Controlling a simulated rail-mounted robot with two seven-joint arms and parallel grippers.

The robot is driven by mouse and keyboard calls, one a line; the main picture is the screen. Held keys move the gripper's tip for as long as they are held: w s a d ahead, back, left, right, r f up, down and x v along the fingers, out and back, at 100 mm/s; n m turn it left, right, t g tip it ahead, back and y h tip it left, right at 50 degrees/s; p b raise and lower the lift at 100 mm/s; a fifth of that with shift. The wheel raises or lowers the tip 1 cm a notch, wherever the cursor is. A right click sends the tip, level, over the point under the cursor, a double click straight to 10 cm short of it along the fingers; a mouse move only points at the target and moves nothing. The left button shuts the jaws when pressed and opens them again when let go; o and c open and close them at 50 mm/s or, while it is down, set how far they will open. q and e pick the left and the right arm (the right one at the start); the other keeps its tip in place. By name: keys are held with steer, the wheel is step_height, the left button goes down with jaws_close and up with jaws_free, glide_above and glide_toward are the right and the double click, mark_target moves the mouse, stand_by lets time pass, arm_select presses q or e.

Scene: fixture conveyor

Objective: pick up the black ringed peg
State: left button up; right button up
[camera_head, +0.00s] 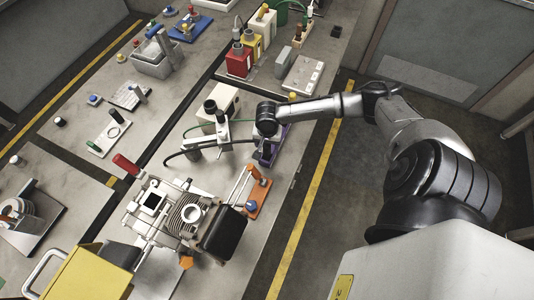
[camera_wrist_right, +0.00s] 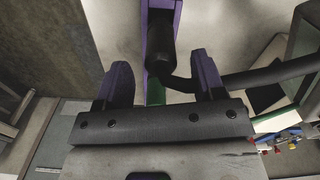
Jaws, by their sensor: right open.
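A black cylindrical part (camera_wrist_right: 161,45), which looks like the black peg, stands on a purple base (camera_wrist_right: 152,10) in the right wrist view. I cannot make out its rings clearly. My right gripper (camera_wrist_right: 160,80) is open, with one dark finger on each side of the space just in front of the black part. The fingers do not touch it. In the head view my right gripper (camera_head: 266,132) is above the purple base (camera_head: 277,142), and it hides much of the peg there. My left gripper is not in view.
A black hose (camera_wrist_right: 265,75) runs right from beside the black part, close to the right finger. In the head view, an orange fixture (camera_head: 258,196) and an engine-like machine (camera_head: 175,215) stand nearer. A cream box (camera_head: 222,100) is left of my gripper.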

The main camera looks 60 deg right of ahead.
mark_target(267, 154)
steer(key=shift+a+f, duration=0.1)
steer(key=shift+f, duration=2.35)
steer(key=shift+c, duration=0.4)
jaws_close()
